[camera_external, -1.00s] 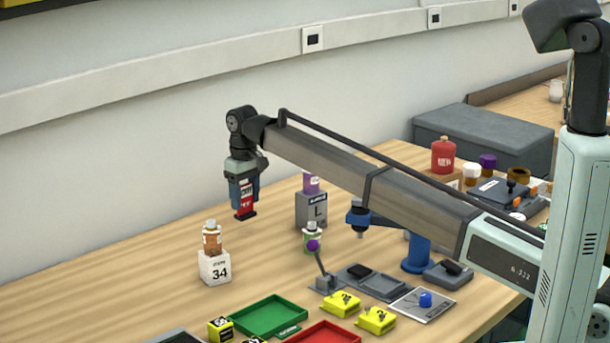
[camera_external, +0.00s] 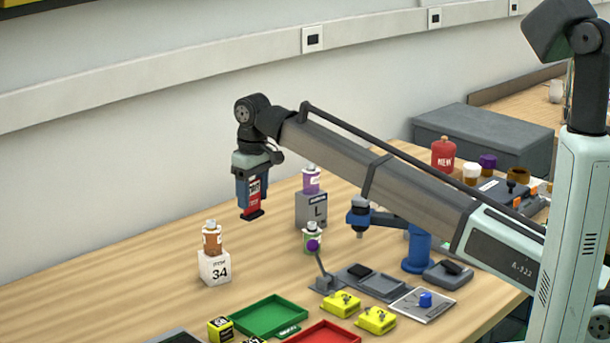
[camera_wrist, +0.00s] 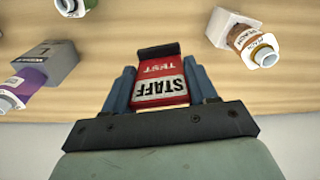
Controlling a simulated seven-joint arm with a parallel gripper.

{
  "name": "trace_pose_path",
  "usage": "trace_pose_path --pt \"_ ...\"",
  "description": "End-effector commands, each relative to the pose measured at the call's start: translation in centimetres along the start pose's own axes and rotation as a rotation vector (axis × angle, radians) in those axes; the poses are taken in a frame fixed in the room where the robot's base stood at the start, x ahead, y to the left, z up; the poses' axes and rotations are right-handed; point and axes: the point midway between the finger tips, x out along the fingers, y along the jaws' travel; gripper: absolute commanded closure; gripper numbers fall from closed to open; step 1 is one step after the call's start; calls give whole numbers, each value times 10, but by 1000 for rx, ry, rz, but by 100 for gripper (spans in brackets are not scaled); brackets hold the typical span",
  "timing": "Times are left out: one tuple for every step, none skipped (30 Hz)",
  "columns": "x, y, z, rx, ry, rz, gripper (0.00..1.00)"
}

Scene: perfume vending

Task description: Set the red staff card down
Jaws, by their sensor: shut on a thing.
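The red staff card (camera_external: 252,198) is held in my gripper (camera_external: 252,205), above the wooden table near its back edge. In the wrist view the card (camera_wrist: 162,81) shows a red part and a white part reading "STAFF" and "TEST", with a dark piece at its far end. The blue fingers of my gripper (camera_wrist: 160,90) stand on both sides of the card, shut on it. The card hangs upright and appears clear of the table.
An orange bottle (camera_external: 212,238) on a white block (camera_external: 214,267) marked 34 stands left of my gripper. A purple bottle (camera_external: 311,180) on a grey block (camera_external: 311,210) marked L stands to the right. Green (camera_external: 268,316) and red (camera_external: 323,333) trays lie in front. Bare table (camera_external: 150,275) lies at left.

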Motion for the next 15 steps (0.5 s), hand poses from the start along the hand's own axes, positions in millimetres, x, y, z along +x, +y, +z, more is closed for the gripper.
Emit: trace_pose_path --pt "2 -2 23 3 0 0 73" --pt "3 -2 30 8 -2 0 73" --pt "4 -3 40 15 -3 0 73" --pt "5 -2 47 21 -5 0 73" --pt "5 -2 54 26 -7 0 73" --pt "7 -2 62 34 -9 0 73" --pt "8 -2 67 40 -12 0 73" --pt "9 -2 72 46 -13 0 73" --pt "10 -2 77 55 -16 1 73" --pt "11 -1 80 60 -18 1 73" --pt "11 -1 83 67 -20 1 73" --pt "12 -1 86 77 -23 1 73" --pt "12 -1 89 90 -27 2 73" --pt "12 -1 88 102 -31 2 73" --pt "12 -1 88 116 -34 3 73"
